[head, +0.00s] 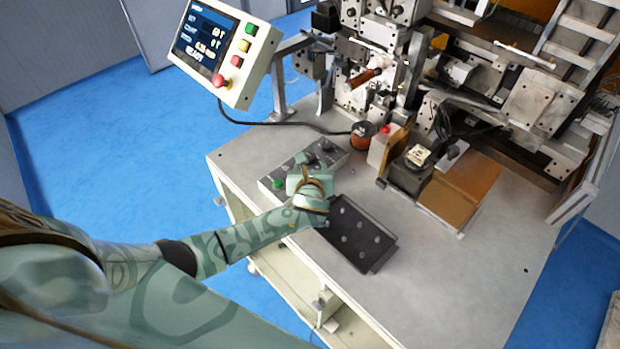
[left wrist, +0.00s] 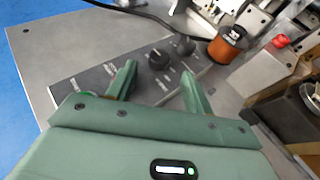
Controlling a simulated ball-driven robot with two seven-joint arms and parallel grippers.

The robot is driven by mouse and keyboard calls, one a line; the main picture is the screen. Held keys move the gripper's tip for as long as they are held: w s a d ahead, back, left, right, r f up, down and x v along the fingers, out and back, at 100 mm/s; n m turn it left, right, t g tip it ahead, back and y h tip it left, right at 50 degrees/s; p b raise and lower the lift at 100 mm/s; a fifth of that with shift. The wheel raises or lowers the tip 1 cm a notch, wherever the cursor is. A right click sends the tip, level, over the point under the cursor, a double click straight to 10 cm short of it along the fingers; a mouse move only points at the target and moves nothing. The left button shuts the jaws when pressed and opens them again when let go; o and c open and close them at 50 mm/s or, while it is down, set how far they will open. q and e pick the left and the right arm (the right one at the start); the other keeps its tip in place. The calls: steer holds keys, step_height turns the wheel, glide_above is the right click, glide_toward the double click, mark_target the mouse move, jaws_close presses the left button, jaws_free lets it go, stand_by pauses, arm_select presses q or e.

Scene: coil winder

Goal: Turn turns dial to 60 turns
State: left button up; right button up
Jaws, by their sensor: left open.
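The control panel (head: 268,182) lies on the bench top, with a green button (head: 277,184) at its left end and black dials towards its right end. In the left wrist view a black dial (left wrist: 158,58) stands just beyond the fingertips, and a second black knob (left wrist: 186,46) sits further right. The print beside them is too small to read, so I cannot tell which is the turns dial. My left gripper (head: 308,170) is open above the panel; its fingers (left wrist: 157,78) point towards the nearer dial, apart from each other with nothing between them. My right gripper is out of view.
A screen box (head: 228,52) with coloured buttons stands at the back left. A copper coil spool (head: 362,135) and the winder machinery are behind the panel. A black tray (head: 352,238) lies in front of it. The bench top (head: 450,290) at the right front is clear.

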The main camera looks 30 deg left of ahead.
arm_select(q)
steer(key=p+v, duration=0.1)
steer(key=v, duration=0.9)
steer(key=shift+s+r, duration=0.2)
steer(key=shift+s, duration=0.05)
steer(key=shift+d, duration=0.1)
